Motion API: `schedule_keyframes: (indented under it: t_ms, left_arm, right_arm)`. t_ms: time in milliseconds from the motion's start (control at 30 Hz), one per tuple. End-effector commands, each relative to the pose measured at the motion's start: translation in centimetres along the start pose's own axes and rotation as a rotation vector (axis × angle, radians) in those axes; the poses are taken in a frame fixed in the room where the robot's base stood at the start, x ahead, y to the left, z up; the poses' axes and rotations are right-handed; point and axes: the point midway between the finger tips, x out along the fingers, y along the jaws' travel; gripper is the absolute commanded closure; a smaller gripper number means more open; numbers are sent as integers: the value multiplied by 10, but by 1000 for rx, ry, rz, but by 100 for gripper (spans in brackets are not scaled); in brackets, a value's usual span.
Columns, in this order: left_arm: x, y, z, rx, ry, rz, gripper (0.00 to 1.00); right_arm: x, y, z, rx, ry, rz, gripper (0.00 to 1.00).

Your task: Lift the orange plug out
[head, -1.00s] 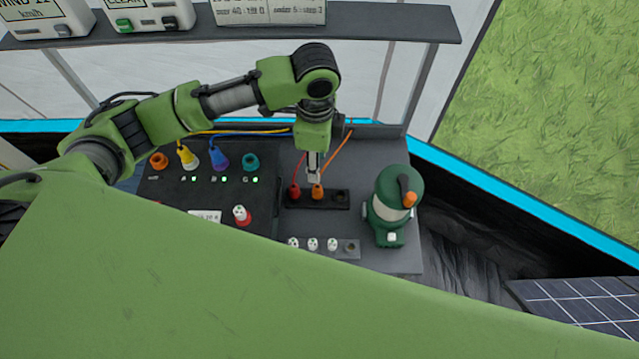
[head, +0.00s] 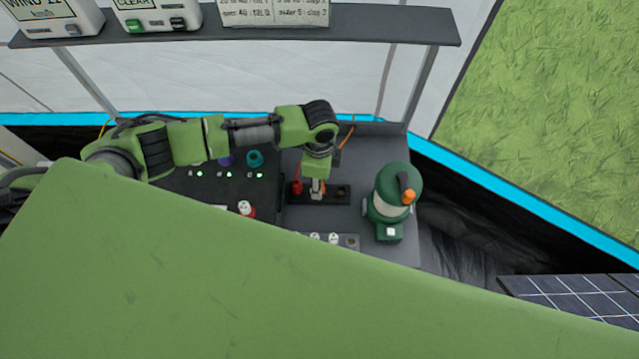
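My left gripper (head: 317,187) points down over the black socket strip (head: 332,199) on the grey bench. Its fingers are at the orange plug, which is almost wholly hidden behind them; a little orange (head: 324,187) shows beside the fingers. I cannot tell whether the fingers are closed on it. The orange cable (head: 346,137) rises behind the gripper to the upper right. A red plug (head: 296,188) stands in the strip just left of the fingers. An empty socket (head: 341,192) is to the right. My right gripper is not in view.
A green lantern-like device (head: 396,200) stands right of the strip. A dark panel with a teal socket (head: 254,158) lies left, partly under my arm. A red-and-white plug (head: 246,209) and several white ones (head: 315,238) are in front. A shelf (head: 390,25) crosses above.

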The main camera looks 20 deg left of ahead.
Motion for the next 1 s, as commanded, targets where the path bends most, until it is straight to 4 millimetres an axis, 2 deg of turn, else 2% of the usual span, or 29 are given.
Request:
schedule_keyframes:
  t_ms: [267, 300, 433, 833, 1000]
  left_arm:
    - [5, 0, 0, 0, 0, -1, 63]
    - [5, 0, 0, 0, 0, -1, 66]
    - [5, 0, 0, 0, 0, -1, 100]
    - [4, 0, 0, 0, 1, -2, 100]
    - [-4, -1, -1, 0, 2, -3, 100]
  right_arm:
    - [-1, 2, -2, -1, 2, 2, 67]
    - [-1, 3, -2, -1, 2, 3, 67]
    - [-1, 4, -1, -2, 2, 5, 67]
    - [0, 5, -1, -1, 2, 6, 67]
    - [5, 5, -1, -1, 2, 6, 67]
